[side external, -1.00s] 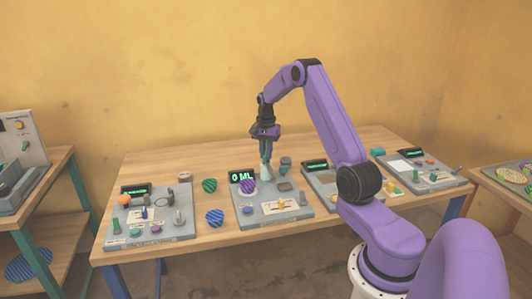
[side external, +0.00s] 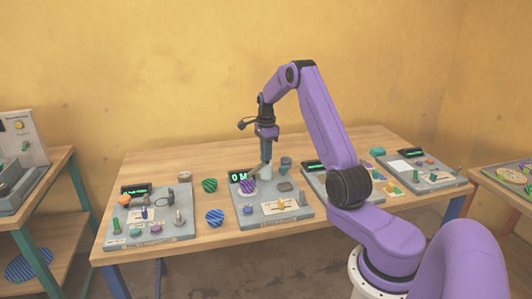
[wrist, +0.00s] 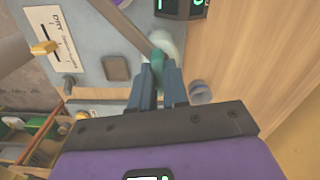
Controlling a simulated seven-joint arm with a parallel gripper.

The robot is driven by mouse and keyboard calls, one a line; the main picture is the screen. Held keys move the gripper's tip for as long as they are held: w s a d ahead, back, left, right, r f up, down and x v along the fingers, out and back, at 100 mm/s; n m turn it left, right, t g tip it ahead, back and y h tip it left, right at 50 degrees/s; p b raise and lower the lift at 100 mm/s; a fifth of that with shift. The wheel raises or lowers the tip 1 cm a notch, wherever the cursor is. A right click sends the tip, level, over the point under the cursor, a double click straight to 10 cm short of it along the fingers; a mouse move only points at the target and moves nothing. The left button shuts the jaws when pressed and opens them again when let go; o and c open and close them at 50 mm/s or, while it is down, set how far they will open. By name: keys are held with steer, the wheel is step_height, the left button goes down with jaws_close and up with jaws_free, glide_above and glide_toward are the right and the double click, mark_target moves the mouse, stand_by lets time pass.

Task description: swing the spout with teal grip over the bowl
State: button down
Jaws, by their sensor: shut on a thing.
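My gripper (side external: 266,160) is low over the middle grey panel (side external: 295,212), fingers pointing down. In the wrist view its fingers (wrist: 161,68) are shut on the teal grip (wrist: 159,42) of the spout. The spout's bar (wrist: 125,28) runs from the grip towards the upper left of the wrist view. A pale rounded piece (wrist: 172,50) lies right beside the grip, and also shows under my fingers in the side view (side external: 266,172). A purple striped round piece (side external: 248,187) sits left of my gripper on the panel. I cannot tell for sure which piece is the bowl.
A display (side external: 238,177) stands at the panel's back left. A dark grey round pot (side external: 286,164) is close right of my gripper. Green (side external: 209,185) and blue (side external: 214,216) striped discs lie on the table to the left. Other panels stand on both sides.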

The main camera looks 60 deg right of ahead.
steer(key=shift+r+m, duration=0.1)
steer(key=shift+m, duration=0.4)
steer(key=c, duration=1.1)
jaws_free()
step_height(320, 180, up, 17)
steer(key=shift+r, duration=0.15)
